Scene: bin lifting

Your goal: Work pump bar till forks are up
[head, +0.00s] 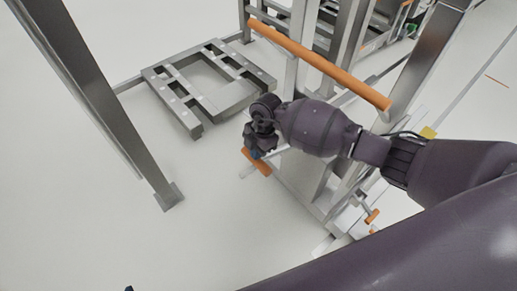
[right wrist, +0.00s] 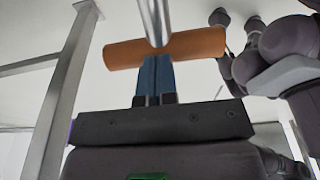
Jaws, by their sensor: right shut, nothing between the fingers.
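The pump bar has a short orange grip (head: 257,163) on a silver rod, low in the middle of the head view. In the right wrist view the orange grip (right wrist: 190,45) lies across the picture, with the rod (right wrist: 153,22) meeting it from above. My right gripper (head: 252,151) is at this grip. Its blue fingers (right wrist: 157,75) are shut with nothing between them, and their tips are at or against the grip; exact contact is unclear. The grey forks (head: 185,108) lie low, near the floor, left of the lift frame. My left gripper is not visible.
A long orange handle (head: 320,65) slants across the lift frame above my right forearm. A grey post (head: 95,95) with a foot stands at left. A small orange-ended lever (head: 371,216) is at lower right. Floor left of the grip is clear.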

